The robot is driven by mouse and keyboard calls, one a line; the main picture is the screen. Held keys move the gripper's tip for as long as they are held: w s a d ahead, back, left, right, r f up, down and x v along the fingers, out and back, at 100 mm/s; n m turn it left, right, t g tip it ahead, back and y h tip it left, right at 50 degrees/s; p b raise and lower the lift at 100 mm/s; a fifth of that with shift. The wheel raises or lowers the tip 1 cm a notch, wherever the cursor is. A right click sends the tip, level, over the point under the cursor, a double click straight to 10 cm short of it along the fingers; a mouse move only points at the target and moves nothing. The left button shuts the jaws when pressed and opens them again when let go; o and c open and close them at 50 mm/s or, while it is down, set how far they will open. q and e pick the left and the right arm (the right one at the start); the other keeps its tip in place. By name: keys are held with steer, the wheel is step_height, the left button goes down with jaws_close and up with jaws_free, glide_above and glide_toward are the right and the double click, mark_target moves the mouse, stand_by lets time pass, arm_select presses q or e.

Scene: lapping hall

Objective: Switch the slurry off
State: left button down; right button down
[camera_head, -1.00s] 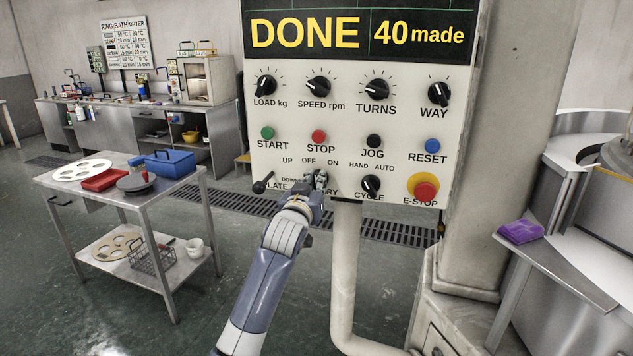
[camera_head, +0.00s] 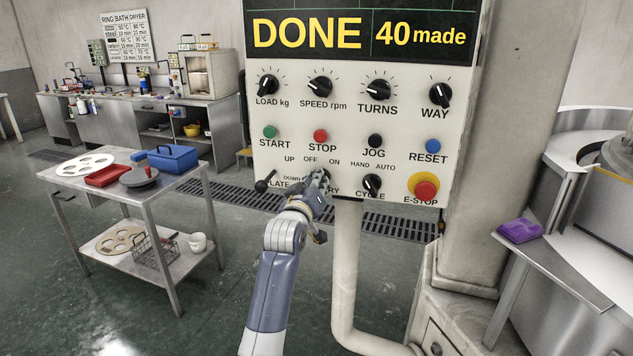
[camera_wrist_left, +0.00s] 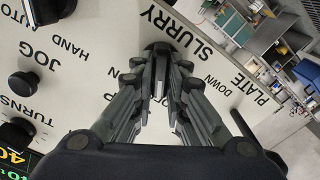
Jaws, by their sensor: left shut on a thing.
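The control panel (camera_head: 352,120) fills the upper middle of the head view. Its slurry switch sits under the OFF and ON marks, mostly hidden behind my left gripper (camera_head: 319,181). In the left wrist view the SLURRY label shows beside a dark switch knob (camera_wrist_left: 158,47). My left gripper (camera_wrist_left: 160,68) has its fingers closed around that knob at the panel face. Which mark the knob points to is hidden. The right gripper is not in view.
The plate lever (camera_head: 264,182) is just left of my gripper, the cycle knob (camera_head: 372,184) just right. The red E-stop (camera_head: 425,190) is farther right. A pipe (camera_head: 346,270) runs down below the panel. A steel cart (camera_head: 150,195) stands at left.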

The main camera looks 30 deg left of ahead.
arm_select(q)
steer(key=c, duration=1.6)
jaws_free()
steer(key=v, duration=1.2)
